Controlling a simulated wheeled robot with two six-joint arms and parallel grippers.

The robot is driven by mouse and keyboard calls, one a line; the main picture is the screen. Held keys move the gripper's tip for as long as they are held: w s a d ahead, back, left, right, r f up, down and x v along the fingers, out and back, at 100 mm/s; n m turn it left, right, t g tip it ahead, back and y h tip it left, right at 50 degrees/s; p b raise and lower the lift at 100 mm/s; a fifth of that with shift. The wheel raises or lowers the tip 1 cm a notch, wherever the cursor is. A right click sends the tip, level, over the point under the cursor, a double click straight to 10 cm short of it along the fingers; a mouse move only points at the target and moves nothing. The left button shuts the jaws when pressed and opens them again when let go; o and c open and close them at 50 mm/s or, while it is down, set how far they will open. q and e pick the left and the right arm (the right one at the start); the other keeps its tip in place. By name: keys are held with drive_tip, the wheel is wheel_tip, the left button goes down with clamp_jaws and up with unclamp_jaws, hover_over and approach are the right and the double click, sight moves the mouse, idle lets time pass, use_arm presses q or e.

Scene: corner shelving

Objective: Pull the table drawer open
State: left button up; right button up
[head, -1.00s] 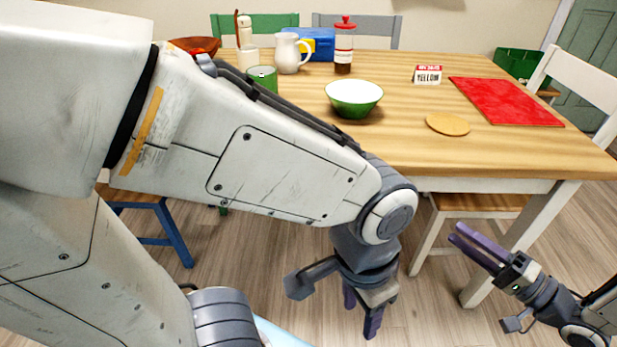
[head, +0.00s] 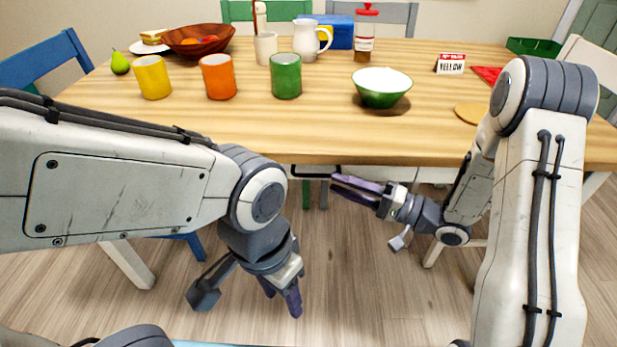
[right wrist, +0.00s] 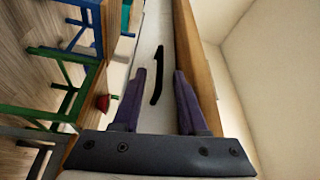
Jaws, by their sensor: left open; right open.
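The wooden table (head: 230,135) has a white front below its top. The dark drawer handle (head: 310,176) shows just under the table edge in the head view. In the right wrist view, the black handle (right wrist: 158,76) stands on the pale drawer front (right wrist: 152,35). My right gripper (head: 333,184) is open close to the handle, pointing left. In the right wrist view, the handle appears between its purple fingers (right wrist: 160,73), with no contact clear. My left gripper (head: 281,296) is open and empty, pointing down, lower and in front of the table.
On the table are a yellow cup (head: 153,77), an orange cup (head: 218,77), a green cup (head: 286,76), a green bowl (head: 382,90) and a wooden bowl (head: 199,40). Chairs surround it, including a blue one (head: 45,60). The floor (head: 350,270) before the table is clear.

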sight(315, 176)
drive_tip(key=b+x, duration=0.1)
drive_tip(key=x, duration=0.5)
drive_tip(key=shift+w+a, duration=0.15)
drive_tip(key=shift+a, duration=0.1)
drive_tip(key=shift+c, duration=0.4)
clamp_jaws()
idle(0.8)
